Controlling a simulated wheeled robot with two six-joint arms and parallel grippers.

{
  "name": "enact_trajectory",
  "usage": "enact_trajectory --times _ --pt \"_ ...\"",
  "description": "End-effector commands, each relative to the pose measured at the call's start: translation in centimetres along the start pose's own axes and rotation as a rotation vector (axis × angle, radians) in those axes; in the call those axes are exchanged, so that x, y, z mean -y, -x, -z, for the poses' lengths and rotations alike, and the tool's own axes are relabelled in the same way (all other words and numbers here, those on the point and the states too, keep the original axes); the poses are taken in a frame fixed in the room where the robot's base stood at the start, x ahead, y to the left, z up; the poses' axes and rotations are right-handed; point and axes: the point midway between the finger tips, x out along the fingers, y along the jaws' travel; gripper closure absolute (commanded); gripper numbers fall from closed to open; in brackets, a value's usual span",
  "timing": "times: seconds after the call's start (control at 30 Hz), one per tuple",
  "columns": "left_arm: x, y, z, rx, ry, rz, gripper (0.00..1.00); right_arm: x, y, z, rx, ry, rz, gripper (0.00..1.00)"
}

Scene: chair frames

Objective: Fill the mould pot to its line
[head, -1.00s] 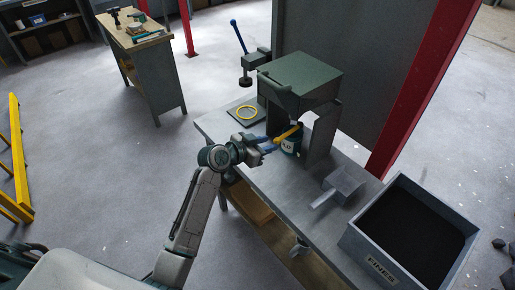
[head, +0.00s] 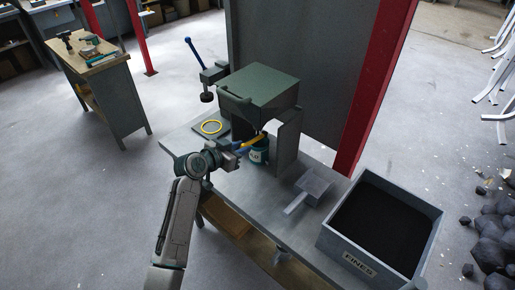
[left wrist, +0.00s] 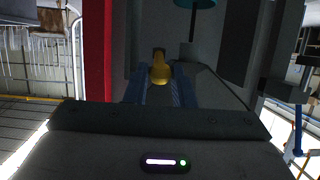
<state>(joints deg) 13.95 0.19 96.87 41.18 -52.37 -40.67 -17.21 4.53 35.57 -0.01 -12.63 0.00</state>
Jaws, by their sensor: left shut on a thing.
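The pot (head: 258,153), dark blue-green with a pale label, stands on the grey bench under the dark green hopper box (head: 262,84). A yellow handle (head: 253,141) sticks out in front of the hopper, just above the pot. My left gripper (head: 239,147) is shut on this handle. In the left wrist view the yellow handle (left wrist: 160,68) lies between my two blue fingers (left wrist: 160,88). The inside of the pot, its fill level and its line are hidden. My right gripper is in neither view.
A grey scoop (head: 310,186) lies on the bench (head: 250,205) right of the hopper. A grey bin (head: 352,262) marked FINES holds black material. A red post (head: 372,90) rises behind the bench.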

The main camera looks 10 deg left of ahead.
Motion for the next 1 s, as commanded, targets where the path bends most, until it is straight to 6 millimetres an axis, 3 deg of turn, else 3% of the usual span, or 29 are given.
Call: enact_trajectory --times 0.03,0.13,0.6,1.0 --pt "0.0 0.2 1.1 -0.006 -0.002 0.001 0.92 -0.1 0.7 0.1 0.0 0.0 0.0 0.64" --pt "0.0 0.4 1.9 -0.007 -0.002 0.002 0.92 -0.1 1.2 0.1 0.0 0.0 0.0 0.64" --pt "0.1 0.4 2.4 -0.007 -0.002 0.002 0.92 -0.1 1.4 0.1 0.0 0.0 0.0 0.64" --pt "0.0 -0.2 5.7 -0.007 -0.001 0.001 0.92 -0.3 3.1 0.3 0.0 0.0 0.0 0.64"
